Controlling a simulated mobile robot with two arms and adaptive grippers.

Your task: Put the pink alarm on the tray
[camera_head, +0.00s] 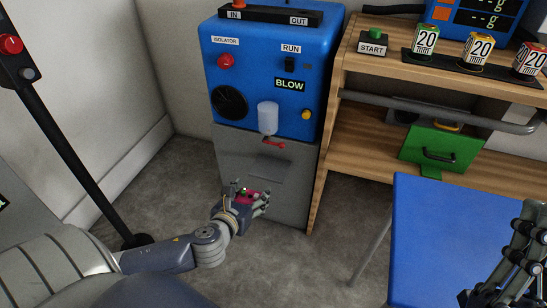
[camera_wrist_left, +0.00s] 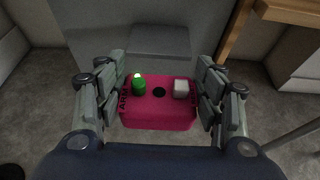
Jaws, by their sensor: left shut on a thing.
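The pink alarm (camera_head: 250,196) is a small box between the fingers of my left gripper (camera_head: 253,193), in front of the grey lower part of the blue machine. In the left wrist view the alarm (camera_wrist_left: 158,118) has a green knob, a dark round spot and a white block on top. The left gripper's fingers (camera_wrist_left: 160,90) are closed on its two sides. It is held in the air above the floor. My right gripper (camera_head: 520,260) is partly in view at the right edge, over the blue tabletop, and its opening is unclear. No tray can be told for certain.
The blue machine (camera_head: 262,75) stands at the back, with a small grey ledge (camera_head: 270,166) on its front. A blue tabletop (camera_head: 440,240) is at the right. A wooden shelf (camera_head: 380,72) bears several small cartons. A dark pole (camera_head: 75,150) stands at the left.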

